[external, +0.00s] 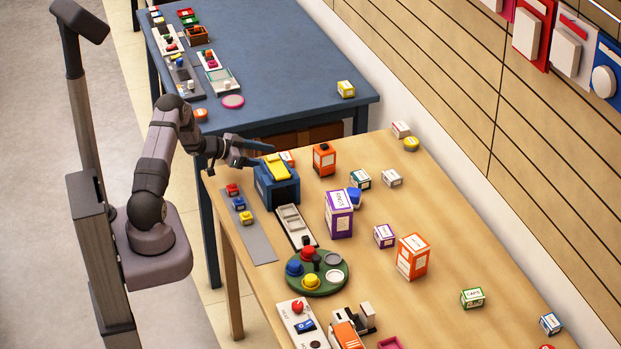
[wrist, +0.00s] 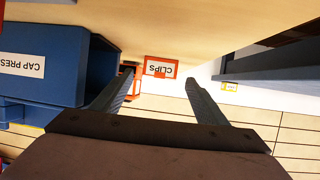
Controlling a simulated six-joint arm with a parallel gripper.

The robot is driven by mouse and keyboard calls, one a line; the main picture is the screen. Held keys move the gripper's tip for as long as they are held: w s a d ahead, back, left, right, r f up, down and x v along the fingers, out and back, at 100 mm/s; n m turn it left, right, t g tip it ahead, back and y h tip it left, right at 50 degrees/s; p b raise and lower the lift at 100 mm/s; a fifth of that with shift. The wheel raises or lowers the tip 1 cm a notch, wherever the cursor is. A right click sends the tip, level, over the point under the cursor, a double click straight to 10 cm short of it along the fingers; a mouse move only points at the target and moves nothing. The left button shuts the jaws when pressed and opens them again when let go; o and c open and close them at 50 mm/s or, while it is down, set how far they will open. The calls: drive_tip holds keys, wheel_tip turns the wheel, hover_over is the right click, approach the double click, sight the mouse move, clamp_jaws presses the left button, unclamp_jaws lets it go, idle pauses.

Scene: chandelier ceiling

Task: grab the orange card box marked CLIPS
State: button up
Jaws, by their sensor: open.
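The orange card box marked CLIPS (wrist: 150,75) shows in the wrist view, its white label upside down. It lies ahead of my gripper (wrist: 158,82), between the fingertip lines and apart from them. In the external view the small orange and white box (external: 288,157) behind the blue press looks like the same box, partly hidden. My gripper (external: 260,153) is open and empty, reaching over the wooden table's far-left corner, just left of that box.
The blue cap press (external: 277,190) with a yellow top stands close beside my gripper; it also fills the left of the wrist view (wrist: 50,65). The blue table (external: 290,75) lies beyond.

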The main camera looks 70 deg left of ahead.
sight(284, 157)
drive_tip(key=shift+r+p+x, duration=0.2)
drive_tip(key=shift+p+x, duration=0.65)
drive_tip(key=shift+x, duration=1.8)
drive_tip(key=shift+r, duration=0.1)
drive_tip(key=c, duration=1.2)
